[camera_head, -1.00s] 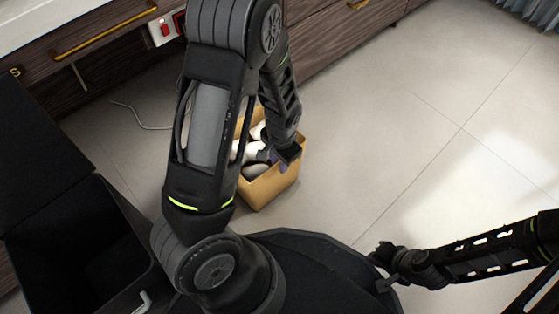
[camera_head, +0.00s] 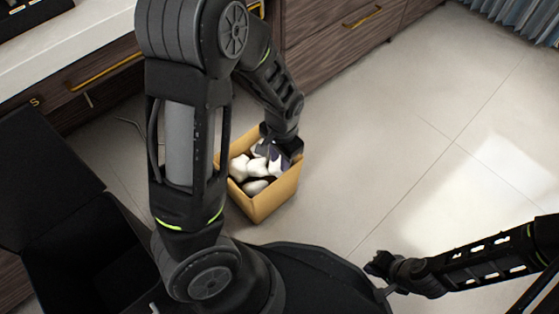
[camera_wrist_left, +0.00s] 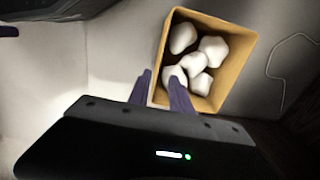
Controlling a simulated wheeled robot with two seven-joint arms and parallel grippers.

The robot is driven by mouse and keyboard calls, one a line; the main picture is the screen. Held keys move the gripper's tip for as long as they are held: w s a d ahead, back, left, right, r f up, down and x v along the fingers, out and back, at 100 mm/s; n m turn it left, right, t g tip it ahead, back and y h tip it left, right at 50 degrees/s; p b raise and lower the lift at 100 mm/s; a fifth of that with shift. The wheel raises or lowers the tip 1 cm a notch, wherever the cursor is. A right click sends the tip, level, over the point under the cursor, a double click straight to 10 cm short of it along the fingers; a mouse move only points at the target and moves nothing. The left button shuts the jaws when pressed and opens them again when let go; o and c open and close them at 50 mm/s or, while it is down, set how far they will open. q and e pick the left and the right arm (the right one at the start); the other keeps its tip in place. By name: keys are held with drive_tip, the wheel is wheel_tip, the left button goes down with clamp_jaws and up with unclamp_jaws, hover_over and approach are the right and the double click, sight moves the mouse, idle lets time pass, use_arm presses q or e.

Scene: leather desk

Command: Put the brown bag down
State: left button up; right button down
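The brown bag (camera_head: 265,202) looks like an open-topped tan box holding several white rounded objects. It stands on the floor in the middle of the head view and also shows at the upper right in the left wrist view (camera_wrist_left: 232,30). My left gripper (camera_head: 281,152) is at its far right rim. In the left wrist view, the two purple fingers (camera_wrist_left: 160,80) are parted, one on each side of the bag's near wall; I see no clear finger contact. My right gripper (camera_head: 376,265) is low at right, away from the bag; its fingers are too small to judge.
Wooden drawers (camera_head: 335,40) with gold handles stand along the back. A black open bin (camera_head: 90,250) is at the lower left. A thin cable (camera_head: 135,125) lies on the floor behind. The tiled floor (camera_head: 400,130) right of the bag is clear.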

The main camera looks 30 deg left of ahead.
idle(0.7)
use_arm(q)
drive_tip(key=s+d+f+n+h, duration=0.2)
drive_tip(key=s+d+f, duration=0.2)
drive_tip(key=d+f, duration=0.3)
drive_tip(key=s+d+f+n+t+h, duration=0.1)
drive_tip(key=s+d+f, duration=0.4)
drive_tip(key=d, duration=0.5)
wheel_tip(320, 180, down, 2)
drive_tip(key=shift+s+f+n+h, duration=0.25)
drive_tip(key=shift+n+h, duration=0.45)
drive_tip(key=shift+n, duration=0.5)
